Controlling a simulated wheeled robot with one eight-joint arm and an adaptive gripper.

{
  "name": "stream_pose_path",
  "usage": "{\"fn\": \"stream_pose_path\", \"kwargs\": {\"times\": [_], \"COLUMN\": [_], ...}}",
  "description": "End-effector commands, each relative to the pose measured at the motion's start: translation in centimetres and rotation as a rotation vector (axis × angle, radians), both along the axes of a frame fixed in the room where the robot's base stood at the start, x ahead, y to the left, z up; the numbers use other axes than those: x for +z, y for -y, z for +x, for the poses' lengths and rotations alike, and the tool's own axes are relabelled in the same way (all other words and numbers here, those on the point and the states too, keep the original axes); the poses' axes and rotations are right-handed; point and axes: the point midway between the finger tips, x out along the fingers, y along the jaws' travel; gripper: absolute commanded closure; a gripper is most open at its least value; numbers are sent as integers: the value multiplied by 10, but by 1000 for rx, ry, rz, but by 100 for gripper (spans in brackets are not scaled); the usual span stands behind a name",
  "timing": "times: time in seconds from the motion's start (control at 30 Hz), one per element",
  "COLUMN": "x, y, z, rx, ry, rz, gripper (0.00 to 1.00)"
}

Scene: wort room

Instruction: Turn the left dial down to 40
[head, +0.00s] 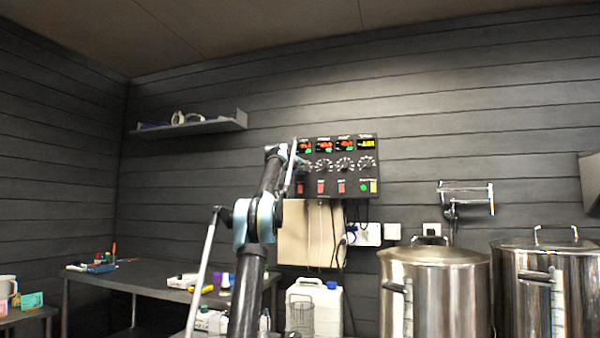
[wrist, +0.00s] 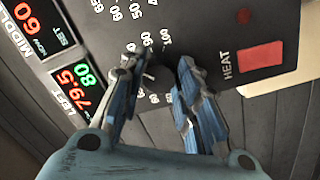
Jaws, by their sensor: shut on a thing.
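The left dial (wrist: 154,79) is a dark knob on the black control panel (head: 350,180), ringed by white scale numbers. In the wrist view the blue-grey fingers of my gripper (wrist: 158,72) stand one on each side of the dial and are shut on it. The fingers cover part of the scale, and I cannot read the pointer. The left display (wrist: 80,88) reads green 80 and red 79.5. In the head view my arm's end hides the left dial.
The middle display (wrist: 28,28) and a red heat switch (wrist: 262,57) are close to my gripper. More dials (head: 345,164) sit to the right on the panel. A tan board (head: 305,250) is below it. Steel kettles (head: 435,290) stand at the right, a dark table (head: 150,275) at the left.

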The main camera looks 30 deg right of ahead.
Motion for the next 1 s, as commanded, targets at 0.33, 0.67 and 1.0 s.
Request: {"fn": "stream_pose_path", "kwargs": {"times": [0.33,0.67,1.0], "x": [-1,-1,0], "y": [-3,-1,1], "z": [3,2,0], "rx": [9,7,5], "ry": [-249,-486,-734], "rz": [-213,-415,-625], "gripper": [94,95,95]}}
